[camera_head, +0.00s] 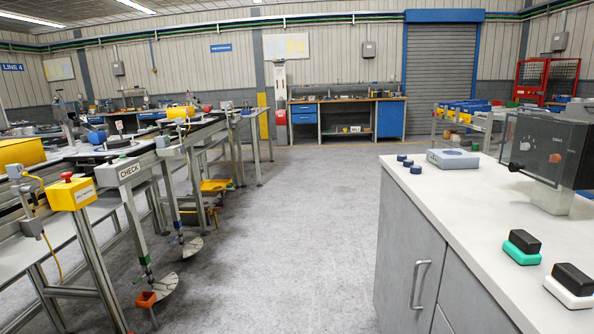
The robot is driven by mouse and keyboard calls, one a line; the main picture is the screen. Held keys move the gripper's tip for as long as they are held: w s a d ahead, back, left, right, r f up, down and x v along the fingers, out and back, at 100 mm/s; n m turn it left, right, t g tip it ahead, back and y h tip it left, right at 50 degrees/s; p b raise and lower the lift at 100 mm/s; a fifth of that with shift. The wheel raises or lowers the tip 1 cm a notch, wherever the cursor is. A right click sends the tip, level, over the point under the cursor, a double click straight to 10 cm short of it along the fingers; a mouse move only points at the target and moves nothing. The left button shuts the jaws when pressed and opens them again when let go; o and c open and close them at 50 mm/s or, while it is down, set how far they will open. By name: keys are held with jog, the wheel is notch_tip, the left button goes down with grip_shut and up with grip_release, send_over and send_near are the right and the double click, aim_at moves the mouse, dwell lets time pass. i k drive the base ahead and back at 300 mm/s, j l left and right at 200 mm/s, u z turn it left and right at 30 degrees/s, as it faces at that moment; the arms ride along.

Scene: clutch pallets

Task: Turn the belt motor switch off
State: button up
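A yellow box (72,194) with a red knob on top stands at the left on the frame of the belt line. It carries a small white label whose words are too small to read surely; it may be the belt motor switch. I cannot tell which position its knob is in. A grey panel marked CHECK (128,170) stands just right of it. My gripper is not in view, and nothing is seen touching the yellow box.
A white-topped cabinet (447,192) at the right bears a dark box with knobs (545,150), blue caps, and green and white based blocks. Open grey floor (290,235) runs between it and the belt line. A blue workbench (348,118) stands at the back.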

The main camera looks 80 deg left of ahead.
aim_at(67, 176)
jog(key=u, duration=3.7)
